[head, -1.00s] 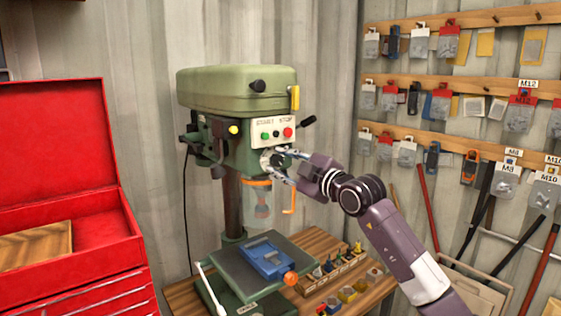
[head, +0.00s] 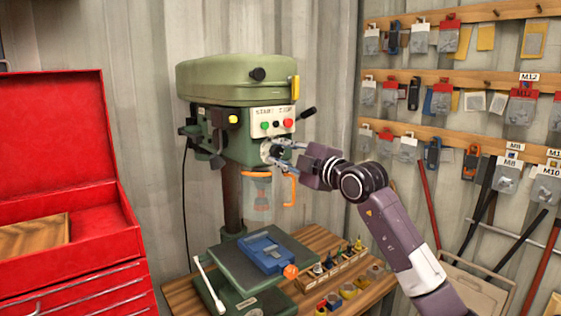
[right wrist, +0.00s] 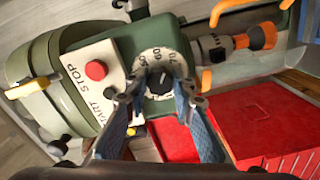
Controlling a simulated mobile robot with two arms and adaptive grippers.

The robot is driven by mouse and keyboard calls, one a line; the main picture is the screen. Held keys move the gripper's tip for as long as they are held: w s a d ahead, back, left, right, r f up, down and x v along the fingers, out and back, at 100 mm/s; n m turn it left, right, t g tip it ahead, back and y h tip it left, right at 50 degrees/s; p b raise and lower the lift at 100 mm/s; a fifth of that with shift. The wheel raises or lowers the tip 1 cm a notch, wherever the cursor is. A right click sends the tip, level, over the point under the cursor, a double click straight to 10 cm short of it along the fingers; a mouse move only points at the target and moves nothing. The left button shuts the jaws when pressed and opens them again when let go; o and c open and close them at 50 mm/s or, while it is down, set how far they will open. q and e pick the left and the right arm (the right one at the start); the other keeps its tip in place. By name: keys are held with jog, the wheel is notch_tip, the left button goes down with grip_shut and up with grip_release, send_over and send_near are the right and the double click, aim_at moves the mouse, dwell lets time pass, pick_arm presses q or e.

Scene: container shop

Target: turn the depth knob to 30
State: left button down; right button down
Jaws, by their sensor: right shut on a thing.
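The green drill press (head: 235,85) stands in the middle of the head view. Its depth knob shows in the right wrist view as a black knob (right wrist: 160,79) on a white dial ring (right wrist: 152,60) with numbers; 60 and 70 are readable. My right gripper (head: 277,153) is at the drill press front, below the start and stop buttons. In the right wrist view its fingers (right wrist: 162,98) are on either side of the knob, shut on it. The fingers partly cover the dial, and I cannot read the exact setting. My left gripper is out of view.
Green and red buttons (head: 288,124) sit just above the knob. A clear guard with an orange handle (head: 291,190) hangs below. A blue vise (head: 266,253) rests on the press table. A red toolbox (head: 65,180) stands at left; hanging goods fill the right wall.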

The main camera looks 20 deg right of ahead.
jog(key=n+b, duration=0.2)
jog(key=n, duration=0.1)
jog(key=n+b, duration=0.2)
jog(key=n, duration=0.1)
jog(key=shift+f+n+b, duration=0.2)
jog(key=shift+n+b, duration=0.1)
jog(key=n+b, duration=0.2)
jog(key=n, duration=0.1)
jog(key=shift+n, duration=0.3)
jog(key=n+b, duration=0.2)
jog(key=n, duration=0.1)
jog(key=shift+n, duration=0.3)
jog(key=n+b, duration=0.1)
jog(key=n, duration=0.2)
jog(key=shift+n, duration=0.3)
jog(key=n+b, duration=0.1)
jog(key=n, duration=0.2)
jog(key=shift+n, duration=0.3)
jog(key=n+b, duration=0.1)
jog(key=n, duration=0.2)
jog(key=shift+n, duration=0.3)
jog(key=shift+a+n, duration=0.1)
jog(key=shift+n, duration=1.8)
